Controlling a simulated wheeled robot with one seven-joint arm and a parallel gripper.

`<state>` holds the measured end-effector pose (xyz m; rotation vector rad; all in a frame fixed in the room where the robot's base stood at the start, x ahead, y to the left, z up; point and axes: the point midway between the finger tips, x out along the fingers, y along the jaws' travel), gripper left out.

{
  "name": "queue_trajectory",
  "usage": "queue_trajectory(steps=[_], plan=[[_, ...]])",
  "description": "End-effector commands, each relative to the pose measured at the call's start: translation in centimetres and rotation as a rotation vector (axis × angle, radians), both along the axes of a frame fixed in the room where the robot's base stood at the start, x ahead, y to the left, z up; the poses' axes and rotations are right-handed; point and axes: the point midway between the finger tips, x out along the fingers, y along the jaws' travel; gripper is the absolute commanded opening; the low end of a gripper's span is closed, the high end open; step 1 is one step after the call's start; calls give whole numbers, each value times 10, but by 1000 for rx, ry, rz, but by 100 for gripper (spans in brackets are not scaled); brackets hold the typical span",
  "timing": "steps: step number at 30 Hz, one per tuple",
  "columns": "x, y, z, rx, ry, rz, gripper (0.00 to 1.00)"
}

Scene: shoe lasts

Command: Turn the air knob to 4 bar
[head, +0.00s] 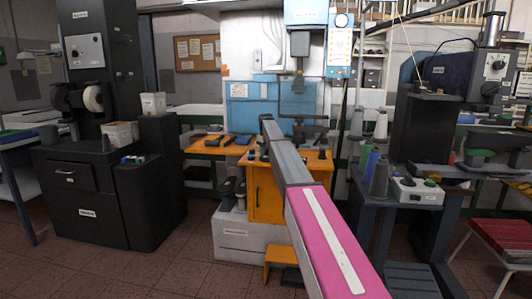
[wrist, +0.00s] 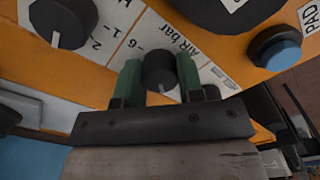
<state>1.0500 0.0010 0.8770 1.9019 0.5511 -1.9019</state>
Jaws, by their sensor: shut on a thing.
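The air knob (wrist: 160,68) is a black round knob on an orange panel in the wrist view, beside the label "AIR bar". A white pointer mark shows on its near side, and a "6" is printed on the white scale to its left. My gripper (wrist: 161,82) has green fingers on either side of the knob and is shut on it. In the head view my pink and grey arm reaches to the orange bench of the press (head: 265,195); the fingers and the knob are too small or hidden to tell there.
A second black knob (wrist: 62,20) with a "1" and "2" scale is at the upper left. A blue-capped button (wrist: 275,48) near the label "PAD" is at the right. A large dark round part (wrist: 215,12) is at the top. A dark stand (head: 375,190) flanks the bench.

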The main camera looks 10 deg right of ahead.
Motion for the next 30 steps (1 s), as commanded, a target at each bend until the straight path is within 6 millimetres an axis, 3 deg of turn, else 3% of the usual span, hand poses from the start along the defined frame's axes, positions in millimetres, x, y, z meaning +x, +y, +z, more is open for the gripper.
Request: queue_trajectory(steps=[18, 30], plan=[[0, 0, 1, -1, 0, -571, 11], [0, 0, 1, -1, 0, -813, 11]])
